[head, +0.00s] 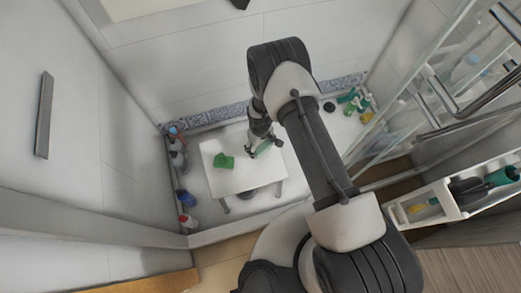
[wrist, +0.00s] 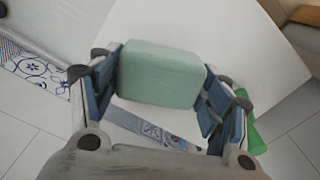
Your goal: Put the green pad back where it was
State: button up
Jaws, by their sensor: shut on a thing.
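My gripper (head: 262,145) is over the right part of a small white table (head: 225,183) in the head view. In the wrist view my gripper (wrist: 160,95) is shut on a pale green, block-like pad (wrist: 160,75) with rounded corners, held between the blue-lined fingers. In the head view only a little of this pad shows, beside the fingers. A brighter green piece (head: 223,161) lies on the table to the left of my gripper. A bright green thing (wrist: 253,138) also shows beyond the right finger in the wrist view.
Several bottles stand along the left wall, including a blue one (head: 186,198) and a red-topped one (head: 187,221). Green and yellow items (head: 357,103) stand in the back right corner. A glass screen (head: 425,95) and a white shelf (head: 440,205) are at the right.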

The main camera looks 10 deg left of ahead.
aim_at(260, 150)
jog(key=shift+f+b, duration=0.65)
jog(key=shift+f, duration=1.3)
jog(key=shift+f, duration=0.1)
jog(key=shift+f, duration=0.15)
jog(key=o, duration=0.9)
jog(key=shift+o, duration=0.2)
notch_tip(260, 150, up, 12)
jog(key=p, duration=0.4)
jog(key=shift+r, duration=0.25)
jog(key=shift+s, duration=0.1)
